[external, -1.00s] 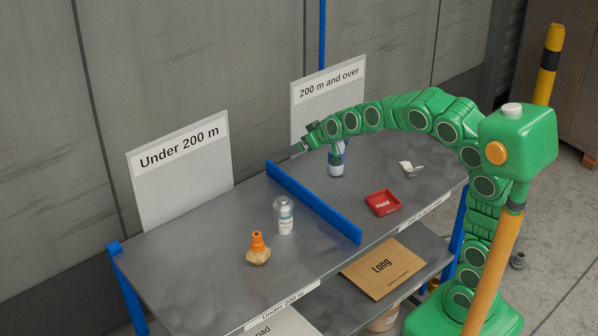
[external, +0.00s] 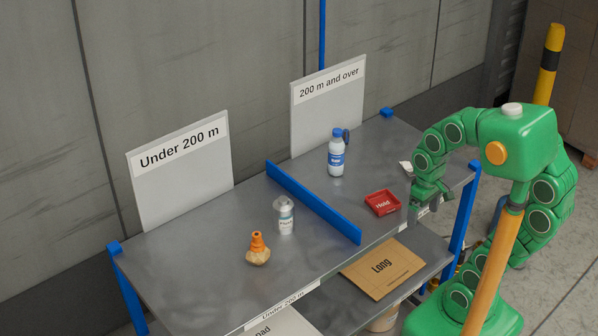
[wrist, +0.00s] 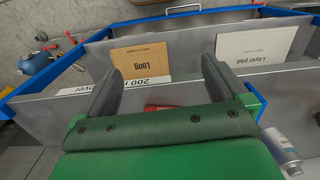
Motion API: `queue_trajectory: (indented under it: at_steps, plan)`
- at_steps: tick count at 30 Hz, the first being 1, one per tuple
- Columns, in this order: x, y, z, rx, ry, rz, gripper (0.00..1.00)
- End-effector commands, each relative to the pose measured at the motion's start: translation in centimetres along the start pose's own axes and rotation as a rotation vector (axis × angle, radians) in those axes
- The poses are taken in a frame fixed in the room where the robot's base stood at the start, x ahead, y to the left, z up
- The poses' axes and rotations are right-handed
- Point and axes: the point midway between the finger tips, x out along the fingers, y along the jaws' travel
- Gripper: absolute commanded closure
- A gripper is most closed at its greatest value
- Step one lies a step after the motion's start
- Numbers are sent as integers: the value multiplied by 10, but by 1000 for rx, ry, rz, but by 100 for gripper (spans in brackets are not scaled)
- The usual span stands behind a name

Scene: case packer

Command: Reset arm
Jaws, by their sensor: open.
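My gripper (external: 425,207) is folded back by the right front edge of the shelf top, right of the red Hold tray (external: 383,203). In the wrist view its two fingers (wrist: 160,82) are apart with nothing between them. A white and blue bottle (external: 336,155) stands upright right of the blue divider (external: 312,202), in front of the "200 m and over" board (external: 328,105). Left of the divider are a silver can (external: 284,215) and an orange-topped item with a tan lumpy base (external: 258,250). My gripper touches none of these.
A small white piece (external: 406,167) lies behind my gripper, partly hidden. The lower shelf holds a brown "Long" sheet (external: 383,268) and a pale layer pad (wrist: 264,46). The "Under 200 m" board (external: 180,170) stands at the left back.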

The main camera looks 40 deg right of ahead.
Motion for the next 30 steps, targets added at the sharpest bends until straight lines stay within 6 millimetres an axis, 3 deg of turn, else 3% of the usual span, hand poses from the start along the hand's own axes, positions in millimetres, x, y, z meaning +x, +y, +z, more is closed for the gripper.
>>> queue_trajectory:
  at_steps: [3,6,30]
  plan:
    - [5,3,35,25,-63,2,1]
    - [7,4,52,37,-96,5,1]
    - [7,4,53,38,-98,5,1]
